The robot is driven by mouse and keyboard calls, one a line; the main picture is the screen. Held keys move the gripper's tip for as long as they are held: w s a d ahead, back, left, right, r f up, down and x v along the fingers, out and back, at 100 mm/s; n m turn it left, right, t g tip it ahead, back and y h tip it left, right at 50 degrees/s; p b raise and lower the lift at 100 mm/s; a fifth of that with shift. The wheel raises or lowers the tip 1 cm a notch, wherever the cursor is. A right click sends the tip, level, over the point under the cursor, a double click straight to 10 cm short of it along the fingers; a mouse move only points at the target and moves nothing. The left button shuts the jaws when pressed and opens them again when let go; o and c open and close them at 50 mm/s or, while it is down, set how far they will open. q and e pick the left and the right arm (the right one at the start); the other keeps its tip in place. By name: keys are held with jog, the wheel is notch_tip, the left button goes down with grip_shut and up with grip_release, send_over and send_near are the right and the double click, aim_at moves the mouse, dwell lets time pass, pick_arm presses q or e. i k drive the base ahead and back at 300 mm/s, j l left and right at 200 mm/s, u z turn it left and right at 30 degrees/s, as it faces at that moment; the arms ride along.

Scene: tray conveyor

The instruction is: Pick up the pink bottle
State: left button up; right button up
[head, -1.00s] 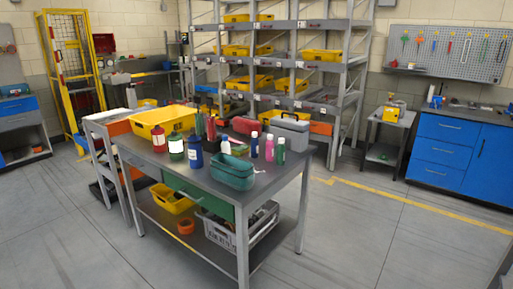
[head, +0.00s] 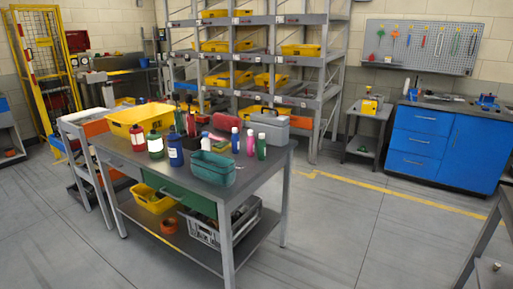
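The pink bottle (head: 250,143) stands upright on the grey workbench (head: 262,181), near its right end. Neither of my grippers shows in the head view.
On the bench are also a yellow bin (head: 140,118), a blue bottle (head: 175,151) and a red box (head: 226,122). A shelf rack (head: 328,75) stands behind. Blue cabinets (head: 450,145) are at the right. The floor (head: 350,235) right of the bench is clear.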

aim_at(250, 139)
jog(key=i+l+u, duration=0.1)
jog(key=u, duration=0.3)
jog(key=i+l+u, duration=0.25)
jog(key=u, duration=0.2)
jog(key=i, duration=0.05)
